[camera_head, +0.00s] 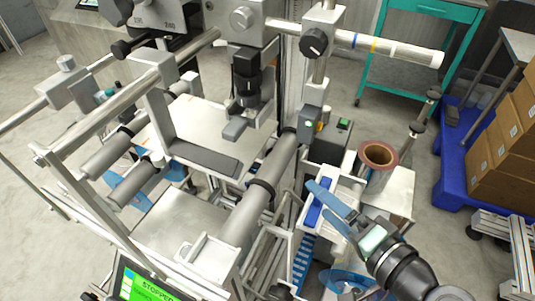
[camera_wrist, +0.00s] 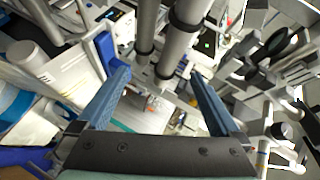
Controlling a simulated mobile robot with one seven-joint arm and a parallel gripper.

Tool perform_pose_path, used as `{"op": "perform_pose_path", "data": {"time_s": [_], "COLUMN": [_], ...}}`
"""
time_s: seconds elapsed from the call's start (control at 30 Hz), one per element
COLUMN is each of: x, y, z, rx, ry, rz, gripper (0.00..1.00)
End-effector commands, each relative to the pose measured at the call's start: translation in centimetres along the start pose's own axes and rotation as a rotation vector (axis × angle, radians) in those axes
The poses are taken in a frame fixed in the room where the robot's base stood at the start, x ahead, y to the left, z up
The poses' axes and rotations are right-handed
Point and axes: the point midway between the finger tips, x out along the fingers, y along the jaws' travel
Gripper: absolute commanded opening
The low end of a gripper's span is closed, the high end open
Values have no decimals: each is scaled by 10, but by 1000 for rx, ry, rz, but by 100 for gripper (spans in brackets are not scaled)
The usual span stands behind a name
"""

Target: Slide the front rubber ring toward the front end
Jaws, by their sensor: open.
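A long grey roller (camera_head: 240,222) runs diagonally through the middle of the head view and carries black rubber rings. The front ring (camera_head: 261,190) sits around the roller partway along, apart from the near end. A second ring (camera_head: 289,132) sits farther back. My gripper (camera_head: 320,204) is open and empty to the right of the roller, apart from both rings. In the wrist view its blue fingers (camera_wrist: 160,78) are spread, with grey rollers and black rings beyond them. I cannot tell for sure which ring there is the front one.
A brown-rimmed cup-like reel core (camera_head: 378,157) stands right of the machine, near my gripper. A screen (camera_head: 148,284) reading "STOPPED" is at the front. Metal rails (camera_head: 95,200) and a flat dark bar (camera_head: 205,158) lie left of the roller. Boxes (camera_head: 505,145) stand far right.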

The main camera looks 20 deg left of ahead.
Motion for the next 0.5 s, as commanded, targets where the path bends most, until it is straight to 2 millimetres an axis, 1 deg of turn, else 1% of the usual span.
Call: {"op": "perform_pose_path", "data": {"time_s": [0.03, 0.1, 0.23, 0.37, 0.5], "x": [-11, -19, -27, -21, 1], "y": [-9, -10, -12, -13, -16], "z": [11, 27, 42, 47, 51], "rx": [73, 140, 201, 211, 209], "ry": [-52, -110, -163, -176, -177], "rz": [-41, -93, -151, -164, -164], "gripper": [100, 100, 100, 100, 100]}}
